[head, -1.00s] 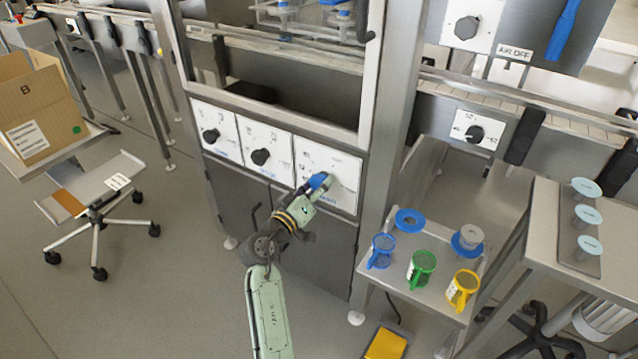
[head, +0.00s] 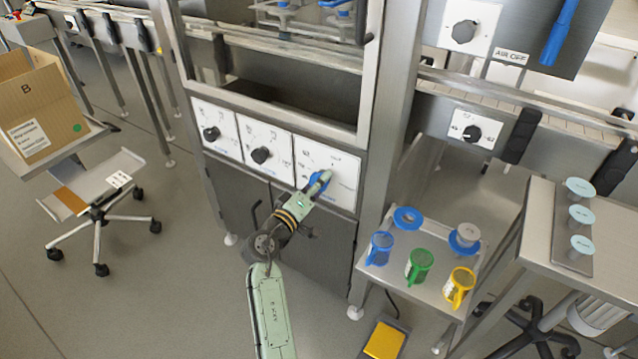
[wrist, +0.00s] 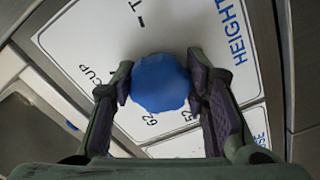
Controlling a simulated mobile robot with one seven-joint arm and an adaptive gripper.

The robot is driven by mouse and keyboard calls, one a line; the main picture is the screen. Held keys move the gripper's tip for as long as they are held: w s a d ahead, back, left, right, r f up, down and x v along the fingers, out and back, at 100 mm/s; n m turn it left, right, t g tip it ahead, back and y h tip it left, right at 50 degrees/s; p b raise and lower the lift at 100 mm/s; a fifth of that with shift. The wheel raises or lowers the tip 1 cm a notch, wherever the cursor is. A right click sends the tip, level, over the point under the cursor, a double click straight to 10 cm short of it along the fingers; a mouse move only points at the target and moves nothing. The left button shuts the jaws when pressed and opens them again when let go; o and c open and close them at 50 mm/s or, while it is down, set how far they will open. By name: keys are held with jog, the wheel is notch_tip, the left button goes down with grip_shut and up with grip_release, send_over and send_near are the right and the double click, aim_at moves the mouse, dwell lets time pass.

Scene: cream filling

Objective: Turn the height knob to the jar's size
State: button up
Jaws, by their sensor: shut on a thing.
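The height knob is a blue, scalloped knob (wrist: 160,83) on a white dial plate (wrist: 95,45) lettered HEIGHT in blue. My gripper (wrist: 162,88) is shut on it, one finger on each side, in the wrist view. Numbers such as 62 and 53 and the word CUP show around the knob. The knob's pointer is hidden or too small to tell. In the head view the blue knob (head: 319,181) sits on the rightmost of three white panels, and my gripper (head: 321,181) covers part of it.
Two panels with black knobs (head: 211,133) (head: 261,155) are to the left. A small table (head: 400,275) at the right holds blue, green and yellow cups. A yellow pedal (head: 385,341) lies on the floor. A cardboard box (head: 45,115) stands at far left.

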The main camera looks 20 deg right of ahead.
jog(key=o, duration=1.1)
jog(key=shift+o, duration=0.2)
jog(key=v, duration=1.2)
